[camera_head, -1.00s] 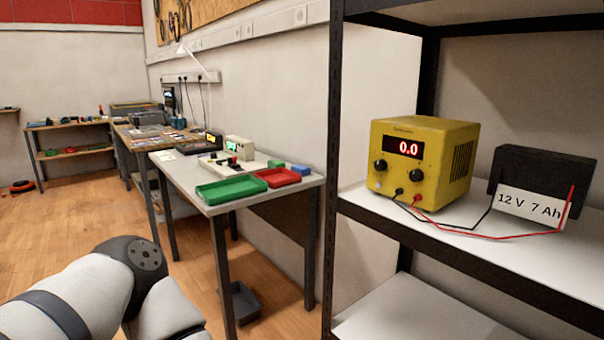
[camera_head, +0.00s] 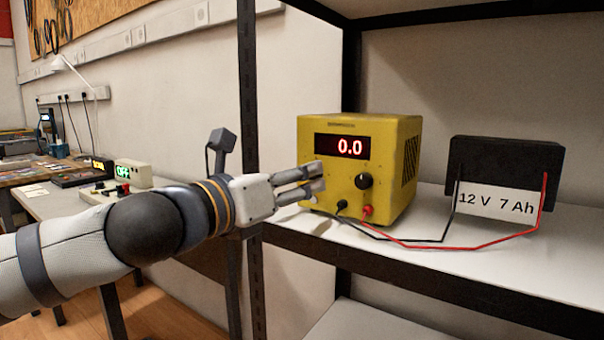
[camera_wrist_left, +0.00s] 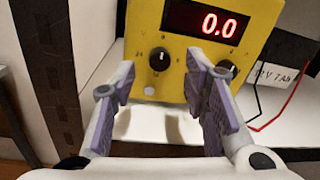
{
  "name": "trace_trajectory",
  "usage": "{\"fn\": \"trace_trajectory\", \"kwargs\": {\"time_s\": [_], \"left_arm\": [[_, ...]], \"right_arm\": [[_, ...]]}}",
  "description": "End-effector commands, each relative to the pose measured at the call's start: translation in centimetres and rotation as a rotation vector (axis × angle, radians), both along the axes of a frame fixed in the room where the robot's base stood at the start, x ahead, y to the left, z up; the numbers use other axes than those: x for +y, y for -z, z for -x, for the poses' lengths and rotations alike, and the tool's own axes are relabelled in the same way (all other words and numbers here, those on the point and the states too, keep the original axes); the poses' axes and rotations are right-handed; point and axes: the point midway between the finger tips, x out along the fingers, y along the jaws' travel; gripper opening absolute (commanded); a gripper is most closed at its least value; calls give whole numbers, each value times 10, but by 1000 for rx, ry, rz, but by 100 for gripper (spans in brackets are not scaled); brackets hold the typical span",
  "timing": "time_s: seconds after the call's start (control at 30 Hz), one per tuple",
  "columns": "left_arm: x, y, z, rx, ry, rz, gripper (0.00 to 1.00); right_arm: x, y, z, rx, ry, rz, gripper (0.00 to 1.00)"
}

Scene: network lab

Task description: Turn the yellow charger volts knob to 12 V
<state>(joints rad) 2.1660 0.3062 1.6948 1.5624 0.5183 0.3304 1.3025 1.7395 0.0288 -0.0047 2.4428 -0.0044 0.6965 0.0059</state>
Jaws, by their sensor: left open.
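The yellow charger (camera_head: 309,150) stands on the shelf with its red display reading 0.0. Two dark knobs show on its face in the left wrist view, a left knob (camera_wrist_left: 159,60) and a right knob (camera_wrist_left: 222,69). Their labels are too small to read, so I cannot tell which is volts. In the head view only the right knob (camera_head: 363,181) shows; my left gripper (camera_head: 319,178) hides the other. The left gripper is open and empty in front of the panel, its fingers (camera_wrist_left: 160,72) on either side of the left knob's line, apparently short of it. My right gripper is out of view.
A black battery (camera_head: 505,160) labelled 12 V 7 Ah stands right of the charger. Red and black leads (camera_head: 480,247) run between them along the shelf (camera_head: 540,262). A dark shelf post (camera_head: 248,110) stands just behind my left wrist.

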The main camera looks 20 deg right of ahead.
Motion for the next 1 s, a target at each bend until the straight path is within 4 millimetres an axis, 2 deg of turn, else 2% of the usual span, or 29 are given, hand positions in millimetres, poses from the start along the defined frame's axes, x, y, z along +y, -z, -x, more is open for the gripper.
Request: {"fn": "trace_trajectory", "kwargs": {"time_s": [0.07,0.2,0.47,0.63,0.67,1.0], "left_arm": [[-12,-2,-7,-2,1,-1,41],[-21,-1,-14,-3,1,-2,41],[-23,1,-15,-2,0,-3,41],[-23,1,-15,-2,0,-3,2],[-23,1,-15,-2,0,-3,0],[-22,0,-15,-29,1,-23,0]], "right_arm": [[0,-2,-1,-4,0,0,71],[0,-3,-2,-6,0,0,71],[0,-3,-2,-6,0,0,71],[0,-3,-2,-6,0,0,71],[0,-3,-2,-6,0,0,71],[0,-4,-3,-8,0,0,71]]}}
